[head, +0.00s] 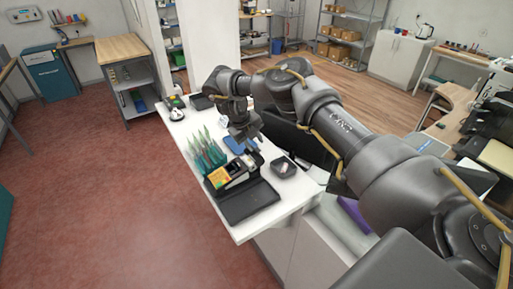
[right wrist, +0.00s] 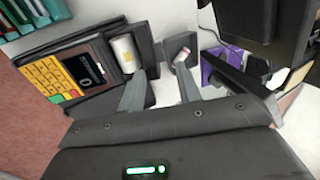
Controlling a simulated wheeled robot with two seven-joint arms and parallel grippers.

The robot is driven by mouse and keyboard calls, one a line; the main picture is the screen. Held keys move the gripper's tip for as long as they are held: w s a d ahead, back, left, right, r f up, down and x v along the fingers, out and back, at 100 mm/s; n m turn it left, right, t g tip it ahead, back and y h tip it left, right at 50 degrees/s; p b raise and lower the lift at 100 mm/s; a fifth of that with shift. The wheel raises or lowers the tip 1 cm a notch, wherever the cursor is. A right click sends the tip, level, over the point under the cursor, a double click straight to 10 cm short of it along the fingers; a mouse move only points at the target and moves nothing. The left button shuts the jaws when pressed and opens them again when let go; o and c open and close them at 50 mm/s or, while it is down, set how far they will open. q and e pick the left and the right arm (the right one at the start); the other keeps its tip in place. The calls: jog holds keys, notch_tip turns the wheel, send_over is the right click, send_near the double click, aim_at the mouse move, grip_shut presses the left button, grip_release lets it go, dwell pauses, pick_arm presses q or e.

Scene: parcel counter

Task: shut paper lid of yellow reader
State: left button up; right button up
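The yellow reader (head: 218,176) stands on the white counter in the head view. In the right wrist view its yellow keypad (right wrist: 50,80) and dark display lie at the left. A white paper roll (right wrist: 125,53) sits exposed in its paper bay. The dark paper lid (right wrist: 148,48) stands raised just beside the roll. My right gripper (head: 247,138) is above the counter, just behind the reader. In the right wrist view its two fingers (right wrist: 160,76) are apart with nothing held between them; the left finger overlaps the lid area, and contact cannot be told. My left gripper is out of view.
A teal rack (head: 204,155) stands left of the reader. A dark tray (head: 285,168) with a small pale item sits to its right. A black pad (head: 246,202) lies in front. A dark monitor stands behind the tray. The counter's front corner is clear.

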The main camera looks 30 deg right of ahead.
jog(key=v, duration=0.7)
jog(key=shift+r+b, duration=0.3)
jog(key=shift+b, duration=0.15)
jog(key=shift+a, duration=0.15)
